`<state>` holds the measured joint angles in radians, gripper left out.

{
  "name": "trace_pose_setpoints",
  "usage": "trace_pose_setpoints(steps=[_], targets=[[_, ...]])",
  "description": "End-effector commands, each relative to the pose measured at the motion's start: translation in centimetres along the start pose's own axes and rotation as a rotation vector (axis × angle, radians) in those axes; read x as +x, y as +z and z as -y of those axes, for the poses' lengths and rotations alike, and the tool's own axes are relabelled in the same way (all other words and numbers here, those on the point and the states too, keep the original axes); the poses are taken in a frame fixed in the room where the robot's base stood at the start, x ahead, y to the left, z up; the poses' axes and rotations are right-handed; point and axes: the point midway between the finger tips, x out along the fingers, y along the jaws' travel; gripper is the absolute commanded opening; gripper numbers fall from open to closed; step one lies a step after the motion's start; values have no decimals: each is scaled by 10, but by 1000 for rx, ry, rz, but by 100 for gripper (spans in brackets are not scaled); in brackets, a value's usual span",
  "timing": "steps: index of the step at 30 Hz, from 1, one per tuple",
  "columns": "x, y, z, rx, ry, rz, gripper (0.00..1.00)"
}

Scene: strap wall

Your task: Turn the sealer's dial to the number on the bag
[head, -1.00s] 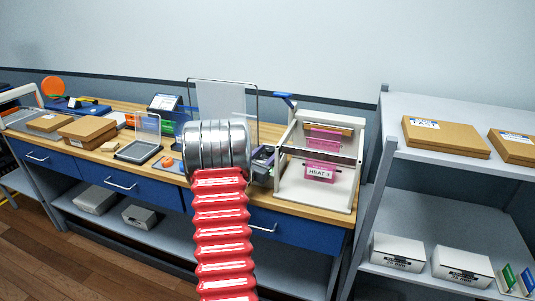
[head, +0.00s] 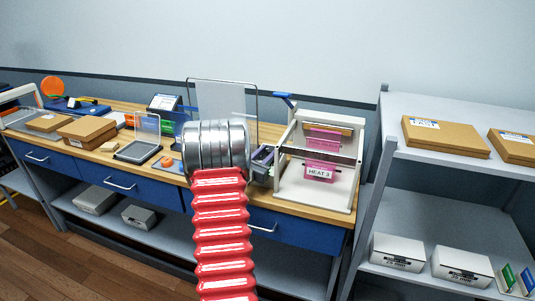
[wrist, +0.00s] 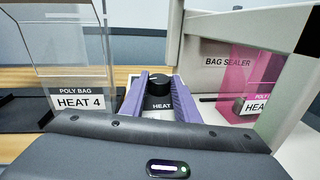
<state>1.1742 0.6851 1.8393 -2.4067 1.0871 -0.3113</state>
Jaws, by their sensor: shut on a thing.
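The bag sealer (head: 338,195) is a pale frame on the workbench, and its side shows in the wrist view (wrist: 226,62). A pink bag (head: 320,170) labelled HEAT 3 hangs in it; in the wrist view its label (wrist: 257,104) is cut off after "HEA". The black dial (wrist: 158,84) has a light pointer mark on top and a "HEAT" plate below it; its number is not readable. My gripper (wrist: 160,82) has its two purple fingers on either side of the dial, shut on it. In the head view my gripper (head: 263,160) is beside the sealer's left side, and the dial is hidden.
A clear panel (wrist: 88,45) with a POLY BAG HEAT 4 label stands just left of my gripper. The sealer's upright is close on the right. Cartons (head: 88,132) lie at the bench's left; a grey shelf unit (head: 440,180) stands right of the bench.

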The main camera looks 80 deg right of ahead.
Motion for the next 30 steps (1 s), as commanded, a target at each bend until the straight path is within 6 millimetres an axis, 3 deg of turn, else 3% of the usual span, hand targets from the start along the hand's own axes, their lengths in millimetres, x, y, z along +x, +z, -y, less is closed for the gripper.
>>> trace_pose_setpoints(steps=[30], targets=[[-2,-3,-4,13,-101,3,6]])
